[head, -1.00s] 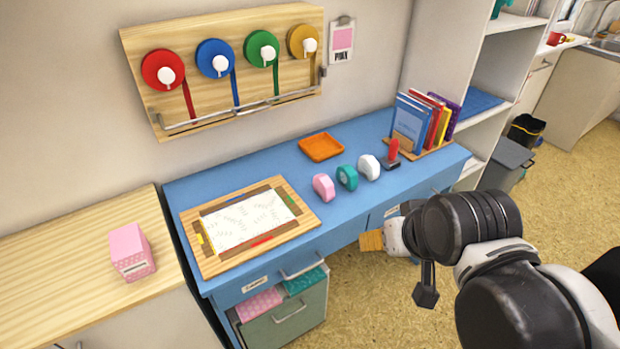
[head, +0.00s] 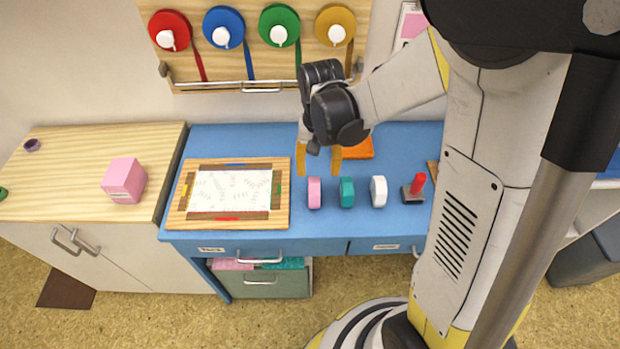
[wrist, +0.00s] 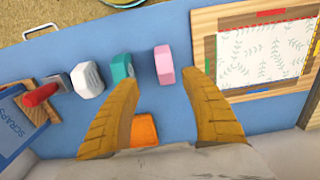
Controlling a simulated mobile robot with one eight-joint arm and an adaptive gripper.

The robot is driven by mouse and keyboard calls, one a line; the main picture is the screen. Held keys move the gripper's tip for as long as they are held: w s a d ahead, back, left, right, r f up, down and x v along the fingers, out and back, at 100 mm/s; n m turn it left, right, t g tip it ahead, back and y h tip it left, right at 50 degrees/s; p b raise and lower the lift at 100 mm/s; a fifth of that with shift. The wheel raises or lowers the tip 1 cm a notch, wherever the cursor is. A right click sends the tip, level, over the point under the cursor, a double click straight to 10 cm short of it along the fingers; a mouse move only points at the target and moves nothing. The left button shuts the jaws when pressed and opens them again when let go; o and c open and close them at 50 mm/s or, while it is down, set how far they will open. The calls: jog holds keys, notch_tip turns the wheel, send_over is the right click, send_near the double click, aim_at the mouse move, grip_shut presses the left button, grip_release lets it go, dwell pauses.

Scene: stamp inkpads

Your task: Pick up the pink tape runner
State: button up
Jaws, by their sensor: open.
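The pink tape runner (head: 314,193) stands on the blue desk, leftmost in a short row, just right of the framed paper. In the wrist view the pink tape runner (wrist: 164,65) lies between and a little beyond my fingertips. My gripper (head: 318,160) is open and empty, with its two orange fingers pointing down above the desk. The wrist view shows the fingers (wrist: 168,85) spread wide. The left finger there overlaps the edge of the teal tape runner (wrist: 121,67). I cannot tell the exact height of the fingertips.
The teal runner (head: 347,192), a white runner (head: 379,191) and a red-handled stamp (head: 415,186) stand to the right. The wooden frame (head: 283,212) lies left. An orange tray (head: 358,150) sits behind, partly hidden by my gripper. A pink box (head: 124,180) stands on the left cabinet.

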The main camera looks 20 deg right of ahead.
aim_at(314, 184)
notch_tip(314, 184, down, 4)
jog(key=shift+a+r+b, duration=0.1)
jog(key=shift+r+b, duration=0.15)
jog(key=shift+b, duration=0.25)
jog(key=f+b, duration=0.1)
jog(key=f, duration=0.1)
jog(key=w+f+b, duration=0.1)
jog(key=f+b, duration=0.1)
jog(key=f, duration=0.1)
jog(key=shift+w+a+f, duration=0.1)
jog(key=shift+a, duration=0.05)
grip_shut()
